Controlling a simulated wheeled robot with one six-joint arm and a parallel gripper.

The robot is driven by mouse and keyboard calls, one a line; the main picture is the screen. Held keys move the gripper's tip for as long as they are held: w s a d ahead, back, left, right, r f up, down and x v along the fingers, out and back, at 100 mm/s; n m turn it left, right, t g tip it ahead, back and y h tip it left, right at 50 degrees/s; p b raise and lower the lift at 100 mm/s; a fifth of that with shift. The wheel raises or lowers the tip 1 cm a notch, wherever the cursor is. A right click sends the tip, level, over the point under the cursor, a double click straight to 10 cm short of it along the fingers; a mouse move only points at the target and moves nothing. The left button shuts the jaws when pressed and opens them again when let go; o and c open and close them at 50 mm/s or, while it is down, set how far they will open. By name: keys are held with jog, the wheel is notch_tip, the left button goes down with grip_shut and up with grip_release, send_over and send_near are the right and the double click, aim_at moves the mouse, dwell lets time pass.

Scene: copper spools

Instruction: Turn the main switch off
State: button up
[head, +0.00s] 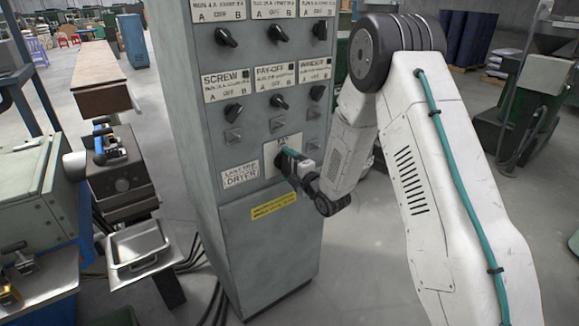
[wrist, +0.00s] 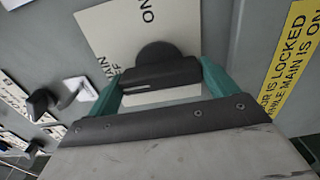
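The main switch is a black rotary knob (wrist: 160,70) on a pale plate (wrist: 100,30) in the wrist view. The plate reads ON, with part of MAIN and OFF at its left edge. My gripper (wrist: 160,78) has its teal fingers on either side of the knob's bar, and both appear to touch its ends. In the head view my gripper (head: 287,158) is at the lower front of the grey control cabinet (head: 200,140) and hides most of the knob. The plate (head: 296,142) shows around it. The knob's exact pointing direction is hard to read.
Several other black knobs (head: 228,37) sit in rows above.

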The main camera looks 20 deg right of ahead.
jog(key=shift+o, duration=0.9)
jog(key=v, duration=0.7)
jog(key=shift+s, duration=0.35)
jog(key=shift+d, duration=0.1)
